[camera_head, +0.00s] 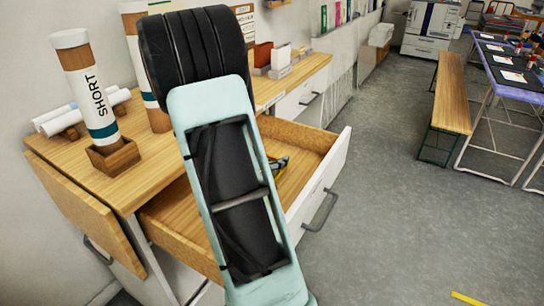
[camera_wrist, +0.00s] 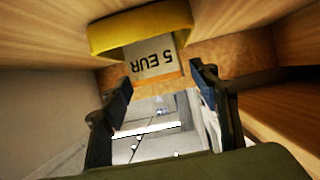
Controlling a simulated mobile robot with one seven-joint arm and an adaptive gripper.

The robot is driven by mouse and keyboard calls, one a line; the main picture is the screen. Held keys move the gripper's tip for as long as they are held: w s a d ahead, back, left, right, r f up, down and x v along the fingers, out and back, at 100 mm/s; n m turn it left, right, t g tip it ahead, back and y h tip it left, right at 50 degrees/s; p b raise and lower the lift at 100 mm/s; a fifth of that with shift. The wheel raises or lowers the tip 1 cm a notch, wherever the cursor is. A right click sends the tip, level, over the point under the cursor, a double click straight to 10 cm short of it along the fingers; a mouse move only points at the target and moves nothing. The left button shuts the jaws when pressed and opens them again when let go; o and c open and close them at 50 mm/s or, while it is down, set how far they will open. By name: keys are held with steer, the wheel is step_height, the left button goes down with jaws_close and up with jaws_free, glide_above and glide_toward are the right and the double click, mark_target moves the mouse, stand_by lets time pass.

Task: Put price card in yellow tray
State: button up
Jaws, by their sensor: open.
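The price card (camera_wrist: 155,58), white with "5 EUR" and an orange edge, shows upside down in the wrist view. It overlaps the rounded yellow tray (camera_wrist: 138,27); I cannot tell whether it is inside the tray or just against it. My gripper (camera_wrist: 159,82) is open, its two fingers apart, with the card beyond the gap between the tips. No touch between fingers and card is clear. In the head view my arm covers the gripper, and a small yellow part, probably the tray (camera_head: 281,165), shows inside the open drawer.
The open wooden drawer (camera_head: 302,139) surrounds the work area, and its walls rise close to the gripper. A "SHORT" tube (camera_head: 88,92) stands in a wooden holder on the tabletop (camera_head: 150,163).

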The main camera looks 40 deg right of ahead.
steer(key=p+v, duration=0.2)
steer(key=v, duration=0.9)
steer(key=shift+p, duration=0.3)
steer(key=shift+a, duration=0.1)
